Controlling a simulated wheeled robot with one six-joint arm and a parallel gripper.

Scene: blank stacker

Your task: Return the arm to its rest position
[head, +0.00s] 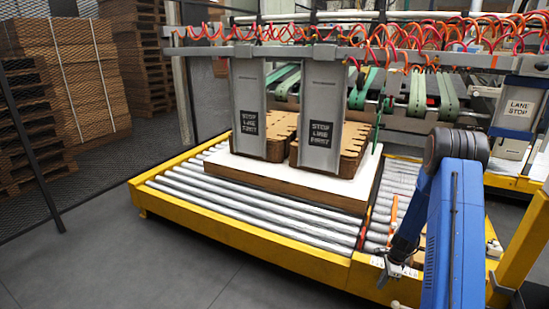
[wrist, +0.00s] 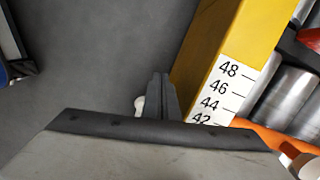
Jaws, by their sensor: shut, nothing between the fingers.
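My gripper (wrist: 160,82) is shut and empty in the wrist view, its two dark fingers close together over the grey floor. The yellow frame with a numbered scale (wrist: 222,92) is just to the right of the fingers. In the head view my blue arm (head: 455,230) with its black joint (head: 455,146) stands at the lower right. The arm's end hangs low by the front edge of the roller conveyor; the fingertips are too small to make out there.
Brown cut blanks (head: 270,135) sit in stacks on a white-topped board (head: 300,180) on the yellow-framed roller conveyor (head: 245,238). Two grey plates labelled "STOP LINE FIRST" (head: 321,135) stand against them. A "LANE STOP" box (head: 519,108) is right. Open floor (head: 100,250) lies front left.

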